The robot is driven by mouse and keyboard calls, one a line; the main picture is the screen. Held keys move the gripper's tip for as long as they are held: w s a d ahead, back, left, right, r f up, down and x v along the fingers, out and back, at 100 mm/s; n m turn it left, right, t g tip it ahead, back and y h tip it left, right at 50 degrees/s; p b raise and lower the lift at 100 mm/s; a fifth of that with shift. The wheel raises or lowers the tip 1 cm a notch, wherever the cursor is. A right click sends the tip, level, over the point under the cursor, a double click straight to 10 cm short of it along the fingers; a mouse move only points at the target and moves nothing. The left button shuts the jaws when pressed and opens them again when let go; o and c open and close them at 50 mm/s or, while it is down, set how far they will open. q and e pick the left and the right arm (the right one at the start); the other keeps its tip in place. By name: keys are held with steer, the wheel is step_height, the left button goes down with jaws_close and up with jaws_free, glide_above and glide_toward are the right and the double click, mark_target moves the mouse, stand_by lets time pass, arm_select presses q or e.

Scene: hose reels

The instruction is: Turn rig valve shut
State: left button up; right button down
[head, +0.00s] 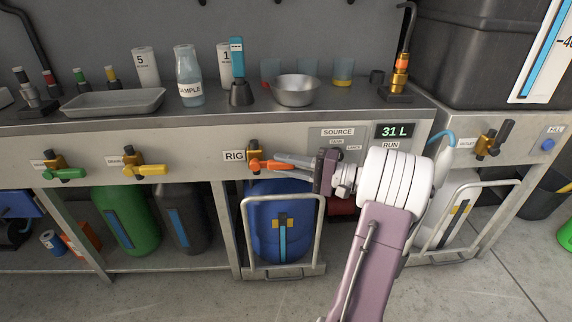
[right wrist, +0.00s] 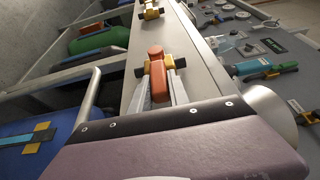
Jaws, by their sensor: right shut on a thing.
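The rig valve (head: 254,157) is a brass body with an orange lever handle, mounted on the bench front panel beside the RIG label (head: 234,156). Its orange handle (head: 270,165) points right, roughly level. My right gripper (head: 284,162) reaches in from the right and is shut on that handle. In the right wrist view the orange handle (right wrist: 156,62) lies between the two grey fingers (right wrist: 160,92), with the brass valve body behind it. My left gripper is in neither view.
A green-handled valve (head: 66,173) and a yellow-handled valve (head: 148,169) sit further left on the panel. A display (head: 394,131) reads 31 L. A blue drum (head: 272,210) stands behind a metal frame below. A steel bowl (head: 297,90) and bottles stand on the bench top.

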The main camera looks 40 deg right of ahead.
steer(key=c, duration=1.2)
jaws_free()
steer(key=shift+a+f, duration=0.1)
steer(key=shift+a, duration=0.05)
steer(key=shift+c, duration=0.2)
steer(key=p+v, duration=0.3)
steer(key=v, duration=0.6)
steer(key=shift+p, duration=0.4)
